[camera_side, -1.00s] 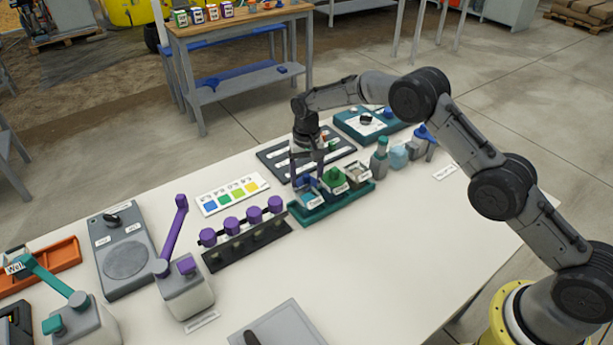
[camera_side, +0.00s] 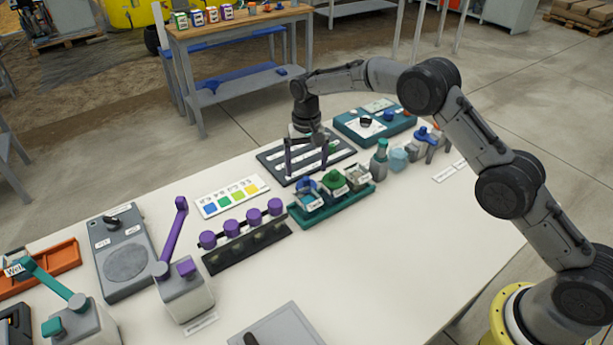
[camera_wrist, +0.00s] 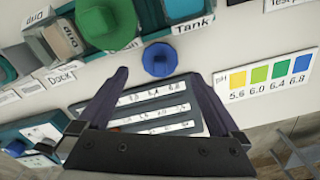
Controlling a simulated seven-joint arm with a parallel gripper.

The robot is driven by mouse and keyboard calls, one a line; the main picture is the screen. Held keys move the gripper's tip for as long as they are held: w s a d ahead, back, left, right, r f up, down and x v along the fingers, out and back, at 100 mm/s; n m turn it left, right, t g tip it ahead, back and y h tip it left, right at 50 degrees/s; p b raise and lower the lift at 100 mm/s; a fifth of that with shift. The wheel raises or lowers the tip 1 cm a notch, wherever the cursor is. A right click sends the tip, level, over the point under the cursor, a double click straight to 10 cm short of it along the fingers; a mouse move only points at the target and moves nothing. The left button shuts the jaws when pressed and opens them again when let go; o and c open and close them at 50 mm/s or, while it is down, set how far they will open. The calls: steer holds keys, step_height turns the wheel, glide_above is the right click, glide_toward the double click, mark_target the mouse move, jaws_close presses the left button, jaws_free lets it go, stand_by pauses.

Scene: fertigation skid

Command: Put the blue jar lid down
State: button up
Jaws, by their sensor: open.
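The blue jar lid (camera_wrist: 160,59), round with a raised knob, lies on the white table in the wrist view. It is between the teal jar tray and the dark slotted board. In the side view it is partly hidden behind the jar labelled Tank (camera_side: 308,199). My gripper (camera_wrist: 158,76) is open and empty, with its two fingers apart on either side of the lid's line and not touching it. In the side view my gripper (camera_side: 306,174) hangs above the slotted board (camera_side: 268,157), close behind the jar tray.
A green-lidded jar (camera_side: 337,181) stands beside the Tank jar in the teal tray (camera_side: 327,211). A coloured pH card (camera_side: 232,195) lies to the left. Purple-capped pieces (camera_side: 232,228) stand in a dark rack in front. The front right of the table is clear.

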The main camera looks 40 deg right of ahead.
mark_target(307, 178)
steer(key=s+d+r, duration=0.1)
steer(key=s+r, duration=0.2)
steer(key=r, duration=0.4)
steer(key=s+d+r+n+t, duration=0.1)
steer(key=s+r, duration=0.1)
steer(key=r, duration=0.4)
steer(key=s+d+r, duration=0.1)
steer(key=s+r, duration=0.2)
steer(key=r, duration=0.4)
steer(key=s+d+r+n+t, duration=0.1)
steer(key=s+r, duration=0.2)
steer(key=s, duration=0.3)
steer(key=s+d+r+t, duration=0.1)
steer(key=s+d+r, duration=0.1)
steer(key=s+r, duration=0.3)
steer(key=s+d+f+n+t, duration=0.1)
steer(key=s+f, duration=0.1)
steer(key=s, duration=1)
steer(key=s+d+f+n+t, duration=0.1)
steer(key=s+f, duration=0.2)
steer(key=s, duration=0.9)
steer(key=shift+s+f+n+t, duration=0.15)
steer(key=shift+f+n+t, duration=0.15)
steer(key=shift+f, duration=0.05)
